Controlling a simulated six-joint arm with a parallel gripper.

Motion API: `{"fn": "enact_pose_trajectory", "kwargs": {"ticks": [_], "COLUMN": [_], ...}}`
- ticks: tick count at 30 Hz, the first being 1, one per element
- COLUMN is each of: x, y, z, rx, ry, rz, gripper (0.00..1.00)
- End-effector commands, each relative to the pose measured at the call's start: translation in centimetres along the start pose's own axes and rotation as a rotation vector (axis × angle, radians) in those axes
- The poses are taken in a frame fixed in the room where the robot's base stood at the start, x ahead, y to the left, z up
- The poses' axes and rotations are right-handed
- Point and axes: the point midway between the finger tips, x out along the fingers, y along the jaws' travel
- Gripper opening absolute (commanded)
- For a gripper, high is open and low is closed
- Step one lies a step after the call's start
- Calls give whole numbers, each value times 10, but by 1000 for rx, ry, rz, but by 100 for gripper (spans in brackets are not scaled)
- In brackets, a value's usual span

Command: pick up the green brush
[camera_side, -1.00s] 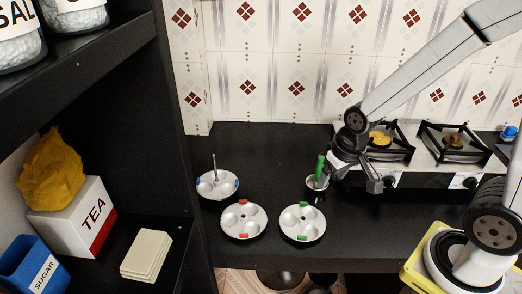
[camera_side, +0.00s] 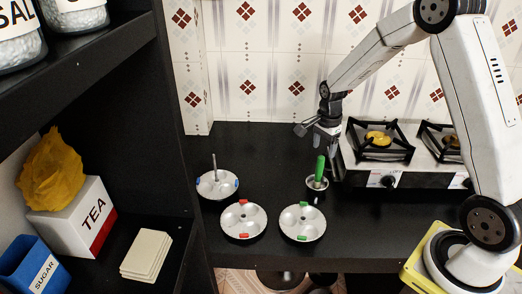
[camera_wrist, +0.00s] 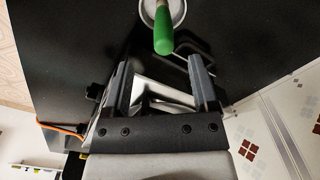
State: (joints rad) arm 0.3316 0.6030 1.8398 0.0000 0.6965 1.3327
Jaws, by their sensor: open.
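The green brush (camera_side: 320,168) stands upright with its green handle up in a small metal cup (camera_side: 317,184) on the black counter. In the wrist view the green handle (camera_wrist: 163,32) shows at the top, beyond the fingertips, with the round cup (camera_wrist: 176,8) around its base. My gripper (camera_wrist: 163,72) is open and empty, its two fingers pointing toward the brush from either side of its line. In the side view my gripper (camera_side: 334,172) hangs close to the brush, a little behind and right of it. The brush's lower end is hidden in the cup.
Two round metal trays with red (camera_side: 244,220) and green (camera_side: 303,223) marks lie in front. A blue-marked tray (camera_side: 217,185) with an upright rod is at left. The stove (camera_side: 405,160) stands right, close to my gripper. A black shelf (camera_side: 165,245) is left.

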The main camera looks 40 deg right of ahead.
Motion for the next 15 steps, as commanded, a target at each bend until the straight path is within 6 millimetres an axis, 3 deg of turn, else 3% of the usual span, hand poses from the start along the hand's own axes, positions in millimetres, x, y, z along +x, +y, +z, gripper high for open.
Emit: {"fn": "enact_pose_trajectory", "kwargs": {"ticks": [8,15], "x": [4,22], "y": [-2,-2], "z": [-3,-2], "rx": [28,26], "ry": [-1,-1], "rz": [4,5], "gripper": [76,76]}}
